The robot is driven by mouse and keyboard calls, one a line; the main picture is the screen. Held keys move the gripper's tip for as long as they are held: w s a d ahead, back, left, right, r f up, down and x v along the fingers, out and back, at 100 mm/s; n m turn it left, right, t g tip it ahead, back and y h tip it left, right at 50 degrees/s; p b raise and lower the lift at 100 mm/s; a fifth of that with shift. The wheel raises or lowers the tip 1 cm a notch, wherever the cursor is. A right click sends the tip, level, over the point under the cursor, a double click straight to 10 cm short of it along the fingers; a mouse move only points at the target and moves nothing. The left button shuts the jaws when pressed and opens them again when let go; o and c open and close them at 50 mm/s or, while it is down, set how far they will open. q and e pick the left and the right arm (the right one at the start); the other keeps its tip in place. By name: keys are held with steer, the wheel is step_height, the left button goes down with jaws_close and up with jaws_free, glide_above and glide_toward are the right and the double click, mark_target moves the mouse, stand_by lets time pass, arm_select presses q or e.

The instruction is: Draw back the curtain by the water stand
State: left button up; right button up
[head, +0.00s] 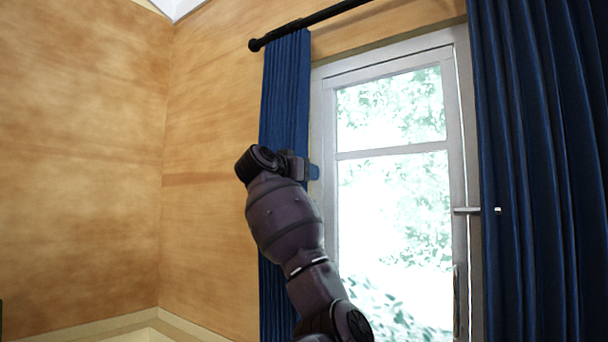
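A dark blue curtain (286,95) hangs in a narrow, bunched strip at the left side of the glazed door. A second, wider blue curtain (540,170) hangs at the right and covers that side of the door. My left gripper (308,171) is at the right edge of the left curtain, about mid-height. A small blue piece shows at its fingertips, past the curtain's edge; whether the fingers are closed on it is not clear. My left arm hides part of the curtain's lower half. My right gripper and the water stand are not in view.
A black rod (310,20) carries the curtains and ends in a knob at the left. The white-framed door (395,154) has a handle (478,210) at its right. Bare plywood walls meet in a corner at the left, with a pale skirting board below.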

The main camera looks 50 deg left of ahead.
arm_select(q)
steer(key=o, duration=0.4)
steer(key=b+v, duration=0.2)
steer(key=v, duration=0.8)
steer(key=shift+s+d+b, duration=0.15)
steer(key=shift+s+b, duration=0.15)
steer(key=shift+s, duration=0.05)
